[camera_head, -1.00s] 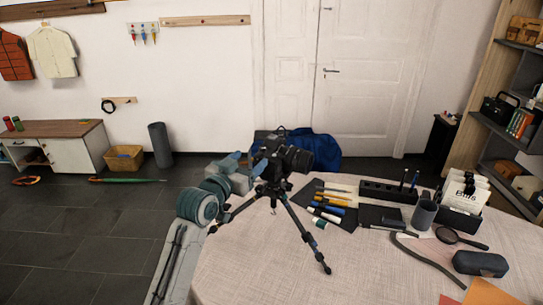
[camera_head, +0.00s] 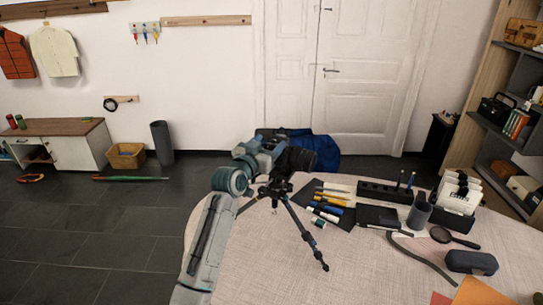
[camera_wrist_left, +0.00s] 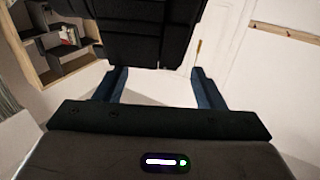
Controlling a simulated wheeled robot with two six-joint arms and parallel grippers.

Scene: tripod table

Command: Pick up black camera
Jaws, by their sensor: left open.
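The black camera (camera_head: 297,160) sits on top of a small black tripod (camera_head: 292,207) on the table. In the head view my left gripper (camera_head: 269,148) is at the camera's left side and hides much of its body; the lens shows to the right. In the left wrist view the camera's dark body (camera_wrist_left: 140,32) fills the top middle, right at the tips of my two blue fingers (camera_wrist_left: 158,75). The fingers are apart, one towards each side of the body. I cannot tell whether they touch it. My right gripper is not in view.
The round table (camera_head: 350,270) has a dark mat with pens and tubes, a pen block (camera_head: 385,192), a grey cup (camera_head: 419,212), a magnifier (camera_head: 452,237) and a grey case (camera_head: 471,262). A blue bag (camera_head: 323,150) lies on the floor behind the camera.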

